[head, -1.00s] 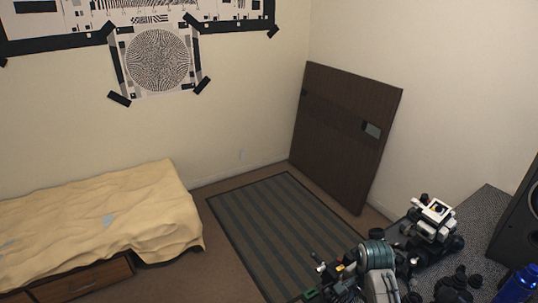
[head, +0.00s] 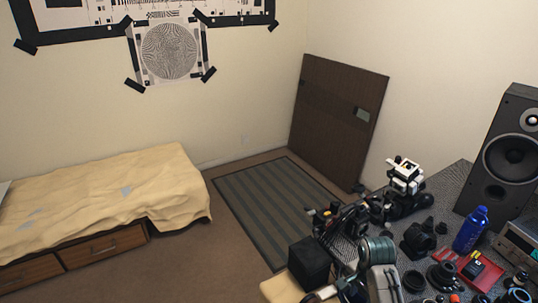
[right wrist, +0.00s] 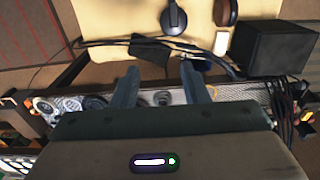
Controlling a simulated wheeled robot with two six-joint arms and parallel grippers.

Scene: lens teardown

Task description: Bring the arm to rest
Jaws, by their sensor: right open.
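My right gripper (right wrist: 160,68) is open in the right wrist view. Its two grey-blue fingers point away from the camera, toward a pale wooden surface (right wrist: 120,25). I see nothing held between the fingers. Round dials and a perforated strip of equipment (right wrist: 160,98) lie behind and between the fingers; I cannot tell whether they touch. In the head view I cannot make out the right gripper's fingertips. My left gripper is in neither view.
A black box (head: 308,262) stands on the pale wood; it also shows in the right wrist view (right wrist: 273,48) near headphones (right wrist: 174,18). The crowded desk holds a blue bottle (head: 470,230), a red tray (head: 492,276) and a speaker (head: 505,155). Carpet before the bed (head: 110,190) is clear.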

